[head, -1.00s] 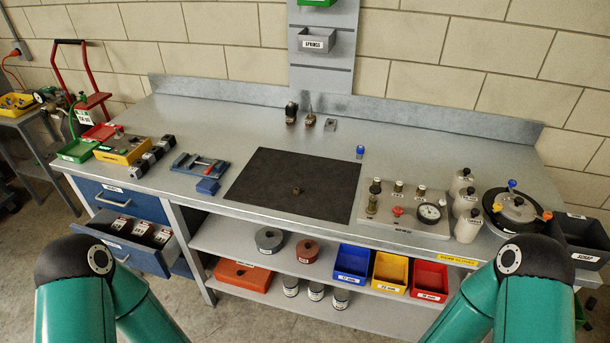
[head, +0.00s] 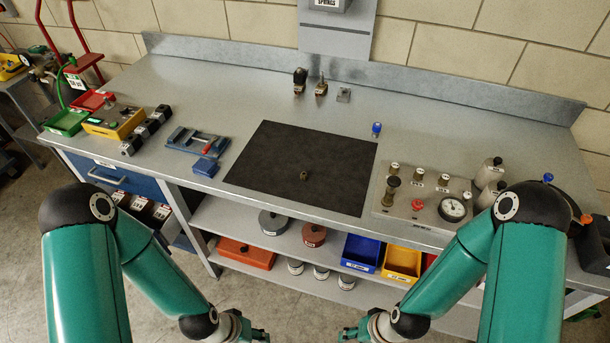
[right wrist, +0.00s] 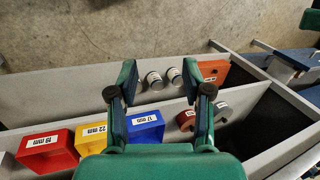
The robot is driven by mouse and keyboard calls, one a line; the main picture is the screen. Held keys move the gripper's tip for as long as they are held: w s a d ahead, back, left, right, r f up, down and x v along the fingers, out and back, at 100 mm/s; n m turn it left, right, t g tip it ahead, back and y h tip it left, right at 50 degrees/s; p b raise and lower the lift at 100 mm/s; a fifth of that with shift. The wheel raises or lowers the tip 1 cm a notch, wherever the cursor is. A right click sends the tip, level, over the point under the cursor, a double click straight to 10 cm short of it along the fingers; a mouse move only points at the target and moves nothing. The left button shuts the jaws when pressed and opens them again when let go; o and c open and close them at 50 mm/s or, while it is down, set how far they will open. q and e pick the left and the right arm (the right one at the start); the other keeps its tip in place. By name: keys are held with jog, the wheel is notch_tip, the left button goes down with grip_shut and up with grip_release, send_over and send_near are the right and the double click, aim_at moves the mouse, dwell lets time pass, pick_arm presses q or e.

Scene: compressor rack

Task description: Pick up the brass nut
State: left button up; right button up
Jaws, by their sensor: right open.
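The brass nut (head: 305,176) is a small, dull brass piece lying on the black mat (head: 262,160) in the middle of the bench. Nothing touches it. My left gripper (head: 262,336) is at the bottom edge of the head view, in front of the bench and partly cut off, so its jaws are unclear. My right gripper (head: 346,334) is also low in front of the bench. In the right wrist view my right gripper (right wrist: 169,78) is open and empty, with lower-shelf items beyond it. The nut is not in that view.
A blue vise (head: 196,141) stands left of the mat, and a gauge panel (head: 420,203) stands right of it. Small fittings (head: 320,87) stand behind the mat. The lower shelf holds reels, cans and coloured bins (head: 361,253). The bench front edge lies between my grippers and the mat.

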jog(key=w+a+f+t+h+b, duration=0.15)
jog(key=w+t+b, duration=0.3)
jog(key=w, duration=0.45)
jog(key=t+h+b, duration=0.5)
jog(key=t+b, duration=0.5)
jog(key=b, duration=0.2)
send_near(304, 177)
jog(key=w, duration=0.1)
jog(key=w+p, duration=0.1)
jog(key=w+d+f, duration=0.1)
jog(key=shift+w+f+n+y, duration=0.1)
jog(key=shift+w+n+y, duration=0.05)
jog(key=shift+n+y, duration=0.15)
jog(key=shift+p+x, duration=0.55)
jog(key=shift+x, duration=2.1)
jog(key=shift+a, duration=0.15)
